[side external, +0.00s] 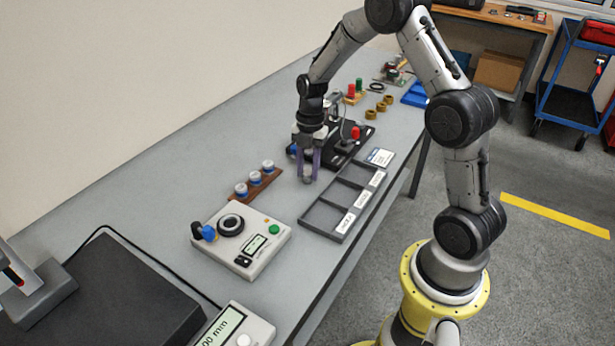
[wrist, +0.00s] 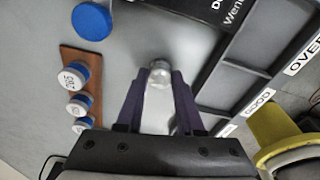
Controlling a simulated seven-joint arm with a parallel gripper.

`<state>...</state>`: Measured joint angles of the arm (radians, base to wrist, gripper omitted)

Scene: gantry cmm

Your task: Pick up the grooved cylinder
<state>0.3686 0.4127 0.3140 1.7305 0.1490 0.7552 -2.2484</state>
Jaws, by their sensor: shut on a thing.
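The grooved cylinder (wrist: 160,72) is a small silvery metal piece between my fingertips in the wrist view. In the side view its lower end (side external: 307,179) shows just beneath the purple fingers. My gripper (side external: 309,167) points down and is shut on it, between the wooden rack and the dark sorting tray. My gripper's fingers (wrist: 160,84) also show in the wrist view. The fingers hide part of the cylinder, and its grooves are too small to make out. I cannot tell whether it touches the table.
The dark sorting tray (side external: 309,221) with labelled compartments lies at right. A wooden rack (side external: 267,182) holds three blue-and-white capped pieces at left. A control box (side external: 268,254) with a dial stands in front. A black fixture (side external: 361,135) with a red knob stands behind my gripper.

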